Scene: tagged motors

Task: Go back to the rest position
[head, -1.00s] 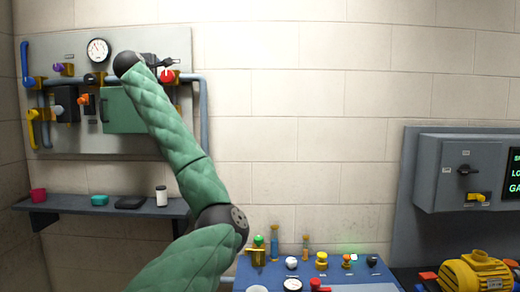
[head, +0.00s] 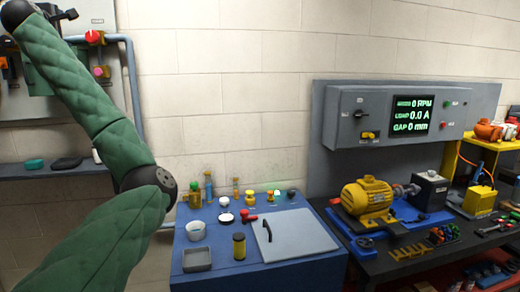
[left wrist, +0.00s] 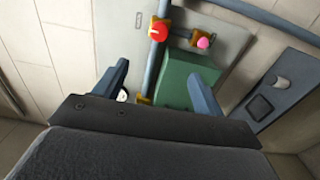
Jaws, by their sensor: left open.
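My left arm, in a green quilted sleeve, rises from the bottom left of the head view to the upper left. Its black gripper (head: 64,14) is at the top edge in front of the wall panel (head: 88,15). In the left wrist view the two blue-grey fingers of my left gripper (left wrist: 160,88) stand wide apart with nothing between them. Beyond them are a red knob (left wrist: 159,31), a pink knob (left wrist: 204,43) and a green box (left wrist: 176,80) on the panel. My right gripper is not in view.
A shelf (head: 60,171) runs along the wall below the panel. A blue bench (head: 215,220) holds small jars, a tray (head: 197,259) and a grey plate (head: 295,236). To the right are a yellow motor (head: 367,197) and a control box with a screen (head: 412,115).

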